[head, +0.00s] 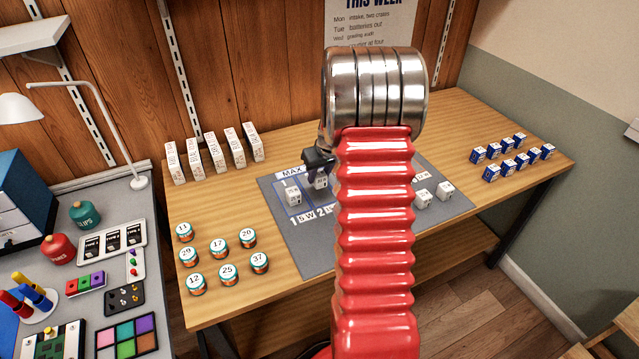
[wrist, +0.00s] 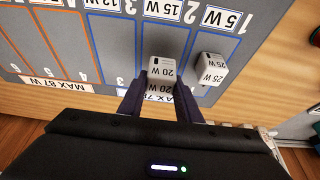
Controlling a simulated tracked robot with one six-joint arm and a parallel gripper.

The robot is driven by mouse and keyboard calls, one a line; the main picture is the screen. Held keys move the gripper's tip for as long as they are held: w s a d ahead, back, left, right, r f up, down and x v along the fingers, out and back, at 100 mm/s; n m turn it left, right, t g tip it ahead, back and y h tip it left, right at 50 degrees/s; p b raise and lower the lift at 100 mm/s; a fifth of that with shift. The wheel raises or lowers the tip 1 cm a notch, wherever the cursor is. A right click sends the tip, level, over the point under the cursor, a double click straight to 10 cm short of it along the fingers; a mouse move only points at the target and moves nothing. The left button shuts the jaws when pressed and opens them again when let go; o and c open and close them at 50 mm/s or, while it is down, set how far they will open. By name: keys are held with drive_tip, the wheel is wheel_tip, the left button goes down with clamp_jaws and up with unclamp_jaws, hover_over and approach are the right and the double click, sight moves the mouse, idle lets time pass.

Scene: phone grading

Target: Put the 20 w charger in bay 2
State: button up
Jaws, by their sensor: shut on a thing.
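The white 20 W charger (wrist: 160,69) is between the two dark fingers of my gripper (wrist: 160,88) in the wrist view, which are shut on it. It is over the blue-outlined bay 2 (wrist: 165,35), near its MAX end; I cannot tell whether it touches the mat. In the head view the charger (head: 320,182) shows just below my gripper (head: 318,168), partly hidden by my arm. A white 25 W charger (wrist: 213,70) stands in bay 1 (wrist: 222,45), apart from the held one.
The grey mat (head: 300,262) lies on the wooden table. Two white chargers, one of them here (head: 445,190), stand at its right side. Several tins (head: 227,272) are front left, upright boxes (head: 213,155) at the back and blue boxes (head: 493,152) at right.

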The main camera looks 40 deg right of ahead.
sight(319, 183)
drive_tip(key=shift+f, duration=1.85)
drive_tip(key=shift+f, duration=0.15)
drive_tip(key=o, duration=1.1)
drive_tip(key=v, duration=1.2)
drive_tip(key=shift+s, duration=0.1)
